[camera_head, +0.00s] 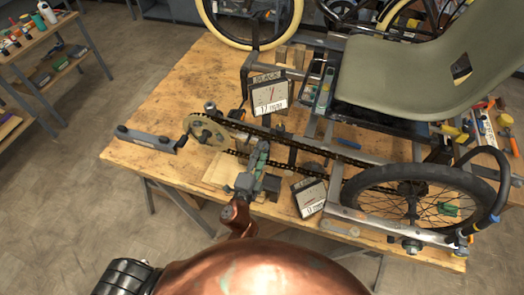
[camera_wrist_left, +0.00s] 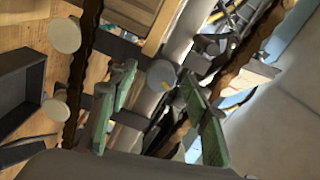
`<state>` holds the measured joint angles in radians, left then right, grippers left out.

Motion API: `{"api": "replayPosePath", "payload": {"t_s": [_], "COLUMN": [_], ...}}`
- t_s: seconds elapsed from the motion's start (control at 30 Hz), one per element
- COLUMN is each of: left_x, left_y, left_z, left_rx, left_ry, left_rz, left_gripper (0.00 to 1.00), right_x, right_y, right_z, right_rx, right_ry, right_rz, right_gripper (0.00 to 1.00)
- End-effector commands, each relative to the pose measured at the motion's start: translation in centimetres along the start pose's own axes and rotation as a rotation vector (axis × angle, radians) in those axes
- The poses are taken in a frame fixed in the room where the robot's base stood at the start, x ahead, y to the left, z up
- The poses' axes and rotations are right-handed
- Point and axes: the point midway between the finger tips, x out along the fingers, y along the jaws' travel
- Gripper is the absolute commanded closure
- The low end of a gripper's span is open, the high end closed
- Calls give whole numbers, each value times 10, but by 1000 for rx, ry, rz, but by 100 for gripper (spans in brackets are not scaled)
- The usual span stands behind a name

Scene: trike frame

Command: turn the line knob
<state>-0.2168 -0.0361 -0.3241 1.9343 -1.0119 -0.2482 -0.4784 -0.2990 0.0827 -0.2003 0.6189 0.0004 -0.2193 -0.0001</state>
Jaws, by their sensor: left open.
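My left gripper (camera_head: 260,158) reaches in from the bottom over the trike frame, beside the chain (camera_head: 300,138). Its green-padded fingers (camera_wrist_left: 160,105) are open in the wrist view. A round grey knob-like end (camera_wrist_left: 161,74) shows between and slightly beyond the fingers; I cannot tell whether either finger touches it. I cannot confirm that it is the line knob. In the head view the gripper hides this spot. A dial panel marked "SLACK" (camera_head: 268,92) stands behind the gripper, and a second tilted panel (camera_head: 309,196) stands to its right. My right gripper is not in view.
The chain runs from a chainring (camera_head: 207,131) towards the rear wheel (camera_head: 410,195). A grey seat (camera_head: 430,75) overhangs the frame. Pale round pegs (camera_wrist_left: 64,35) and a dark open box (camera_wrist_left: 22,90) lie left in the wrist view. The wooden bench (camera_head: 190,85) is clear at upper left.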

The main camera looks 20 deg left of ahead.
Motion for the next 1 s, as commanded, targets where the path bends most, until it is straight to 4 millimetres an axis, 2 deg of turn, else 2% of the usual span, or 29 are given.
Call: {"api": "replayPosePath", "payload": {"t_s": [0.2, 0.4, 1.0], "left_x": [-37, -57, -61], "left_y": [0, 0, -1], "left_z": [1, 0, 0], "left_rx": [-2, 0, 0], "left_ry": [-3, -1, -1], "left_rz": [2, 0, -1], "left_gripper": [56, 56, 56], "right_x": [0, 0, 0], "right_y": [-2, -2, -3], "right_z": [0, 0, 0], "right_rx": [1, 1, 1], "right_ry": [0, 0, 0], "right_rz": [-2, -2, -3], "right_gripper": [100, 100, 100]}}
